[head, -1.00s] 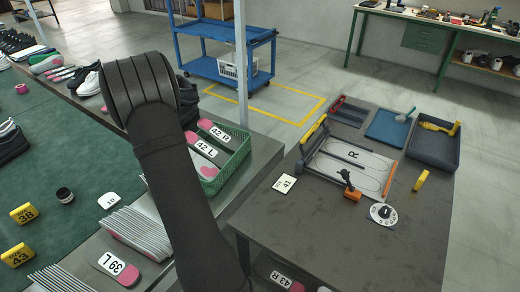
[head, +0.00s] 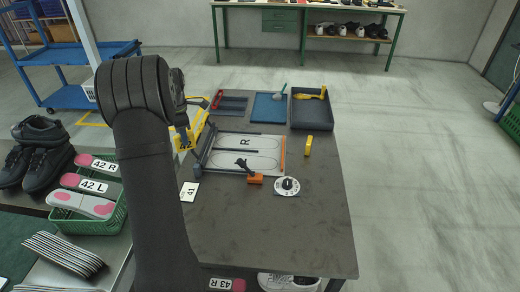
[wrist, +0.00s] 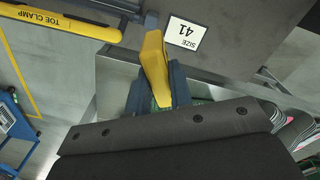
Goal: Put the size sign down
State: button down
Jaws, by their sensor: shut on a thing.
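A yellow size sign (head: 184,139), which seems to read 42, shows just right of my arm in the head view, at the bench's left edge. In the wrist view the sign (wrist: 155,62) is a yellow wedge between my gripper's blue-grey fingers (wrist: 156,91). My gripper (head: 182,121) is shut on it, partly hidden behind my arm in the head view. A white size 41 card (head: 190,192) lies flat on the dark bench (head: 240,225); it also shows beside the sign in the wrist view (wrist: 185,34). Whether the sign touches the bench is unclear.
A framed board marked R (head: 245,143), an orange block (head: 255,180), a white dial (head: 287,186) and a yellow piece (head: 308,146) are on the bench. Trays (head: 312,113) stand at its back. A green crate of insoles (head: 115,217) is left. The front bench surface is clear.

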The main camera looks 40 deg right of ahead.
jog(key=s+d+m, duration=0.4)
jog(key=s+d, duration=1.6)
jog(key=d, duration=0.4)
jog(key=s+d+m, duration=0.1)
jog(key=s+d, duration=0.4)
jog(key=s, duration=0.4)
jog(key=s+d+m, duration=0.1)
jog(key=s+d, duration=0.4)
jog(key=s, duration=0.4)
jog(key=shift+w+d+f, duration=0.1)
jog(key=shift+w+f, duration=1.7)
jog(key=shift+f, duration=0.85)
jog(key=shift+w+d+f, duration=0.1)
jog(key=shift+w+f, duration=1.7)
jog(key=shift+f, duration=0.9)
jog(key=shift+w+d+f, duration=0.1)
jog(key=shift+w+f, duration=1.7)
jog(key=shift+f, duration=0.85)
jog(key=c, duration=1.7)
grip_release()
jog(key=shift+f, duration=0.15)
jog(key=o, duration=0.4)
